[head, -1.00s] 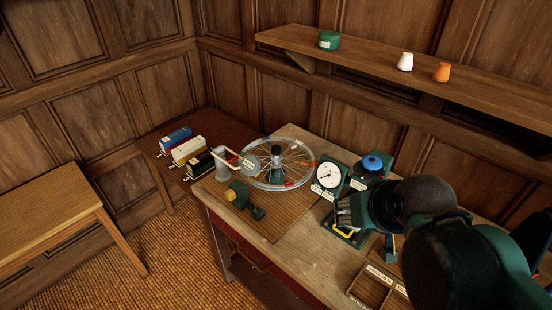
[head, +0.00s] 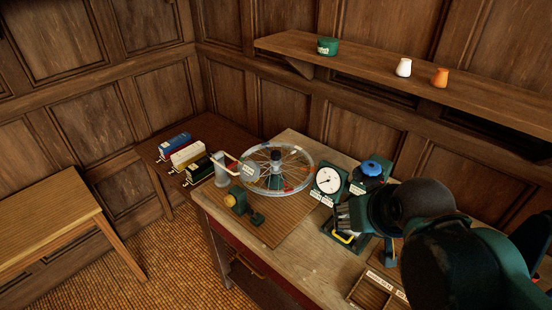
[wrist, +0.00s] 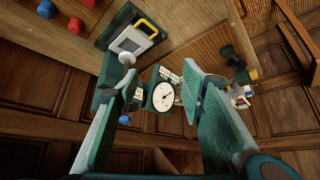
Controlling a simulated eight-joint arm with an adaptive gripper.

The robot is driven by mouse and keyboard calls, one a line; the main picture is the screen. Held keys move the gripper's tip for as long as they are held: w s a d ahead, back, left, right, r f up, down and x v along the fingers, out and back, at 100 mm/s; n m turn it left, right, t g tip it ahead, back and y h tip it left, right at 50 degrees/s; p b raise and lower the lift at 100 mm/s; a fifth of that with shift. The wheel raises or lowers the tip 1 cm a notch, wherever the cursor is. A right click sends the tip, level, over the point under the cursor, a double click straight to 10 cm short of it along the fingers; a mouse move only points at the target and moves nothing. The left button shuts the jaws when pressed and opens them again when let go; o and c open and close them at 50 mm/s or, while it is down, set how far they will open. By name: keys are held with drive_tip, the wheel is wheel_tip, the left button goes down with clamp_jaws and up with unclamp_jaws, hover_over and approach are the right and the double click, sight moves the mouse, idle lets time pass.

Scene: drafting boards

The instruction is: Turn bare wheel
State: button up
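A spoked wheel with a pale, tyreless rim (head: 309,181) lies nearly flat above the left part of the bench in the head view. Small coloured marks show among its spokes. A curved pale arm with a grey disc (head: 247,171) reaches over its left side. My gripper (head: 342,218) is to the right of the wheel and apart from it, beside the dial gauge (head: 327,181). In the wrist view, my gripper (wrist: 158,78) has its fingers spread and nothing between them in contact; the gauge (wrist: 164,96) shows beyond the gap. I cannot make out the wheel there.
A green block with a yellow knob (head: 234,201) stands in front of the wheel. A green unit with a blue knob (head: 371,168) is right of the gauge. An open wooden tray (head: 371,292) lies at the front right. A shelf (head: 350,62) overhangs behind.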

drive_tip(key=w+a+r+g+p, duration=0.25)
drive_tip(key=w+r, duration=0.35)
drive_tip(key=w, duration=0.3)
drive_tip(key=g+p, duration=0.4)
drive_tip(key=p, duration=0.3)
hover_over(276, 153)
drive_tip(key=f, duration=0.7)
drive_tip(key=shift+s+d, duration=0.3)
drive_tip(key=shift+s, duration=0.05)
drive_tip(key=shift+w+a+f+g, duration=0.25)
drive_tip(key=shift+w+a+f, duration=0.1)
drive_tip(key=shift+w+f, duration=0.15)
drive_tip(key=shift+f, duration=0.2)
drive_tip(key=shift+f, duration=3.75)
